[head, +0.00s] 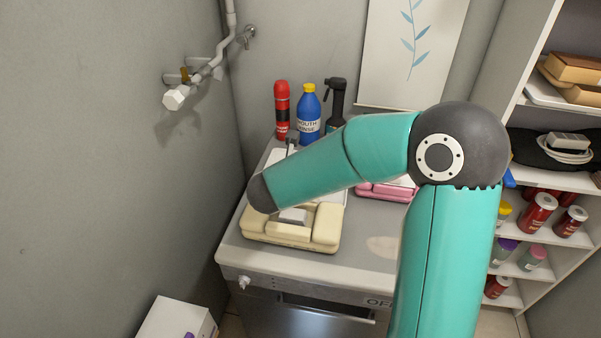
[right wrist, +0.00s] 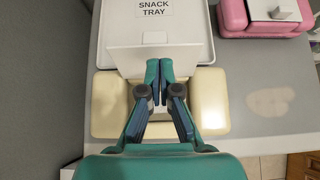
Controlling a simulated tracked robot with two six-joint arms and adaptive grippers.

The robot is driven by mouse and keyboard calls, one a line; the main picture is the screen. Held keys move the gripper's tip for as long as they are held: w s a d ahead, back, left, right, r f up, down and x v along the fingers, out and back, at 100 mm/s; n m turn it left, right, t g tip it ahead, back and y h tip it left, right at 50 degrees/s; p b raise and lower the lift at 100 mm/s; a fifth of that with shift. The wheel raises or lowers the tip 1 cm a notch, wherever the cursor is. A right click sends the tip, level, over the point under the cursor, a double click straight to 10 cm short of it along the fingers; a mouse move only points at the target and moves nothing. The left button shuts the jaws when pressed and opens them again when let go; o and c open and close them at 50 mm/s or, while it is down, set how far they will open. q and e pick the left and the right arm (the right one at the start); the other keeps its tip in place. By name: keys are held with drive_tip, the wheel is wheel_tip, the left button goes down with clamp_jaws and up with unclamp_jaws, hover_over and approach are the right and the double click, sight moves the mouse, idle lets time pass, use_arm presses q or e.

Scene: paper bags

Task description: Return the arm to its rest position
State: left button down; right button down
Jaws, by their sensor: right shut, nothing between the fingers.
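My right arm (head: 310,170) is teal with dark joints. In the head view it rises from the lower right and reaches left over the counter. Its wrist end is above a cream box-like object (head: 320,236). My right gripper (right wrist: 160,68) shows in the right wrist view, its two fingertips together and nothing between them. The fingers point at a pale upright panel, over the cream object (right wrist: 210,100). I cannot tell whether they touch it. The gripper itself is hidden in the head view. My left gripper is in neither view.
A white snack tray (right wrist: 193,16) lies behind the panel. A pink object (head: 375,192) is behind the arm. A red bottle (head: 282,110), a blue mouth rinse bottle (head: 309,115) and a black spray bottle (head: 336,100) stand at the back. Shelves (head: 560,181) are at right, a wall at left.

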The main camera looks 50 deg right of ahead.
drive_tip(key=s+a+r, duration=0.3)
drive_tip(key=a+r, duration=0.2)
drive_tip(key=r, duration=0.4)
drive_tip(key=s+a+f+m+g+y, duration=0.1)
drive_tip(key=s+a+f+m+y, duration=0.3)
drive_tip(key=a+f+m, duration=0.4)
drive_tip(key=s+a+f+m+g+y, duration=0.2)
drive_tip(key=a+f+m, duration=0.6)
drive_tip(key=f, duration=1.1)
drive_tip(key=s+a+f+m+g+y, duration=0.1)
drive_tip(key=s+a+f+m+y, duration=0.6)
drive_tip(key=f+m, duration=0.3)
wheel_tip(320, 180, down, 4)
drive_tip(key=shift+s+a+g, duration=0.3)
drive_tip(key=shift+a+g, duration=0.1)
drive_tip(key=shift+a, duration=0.25)
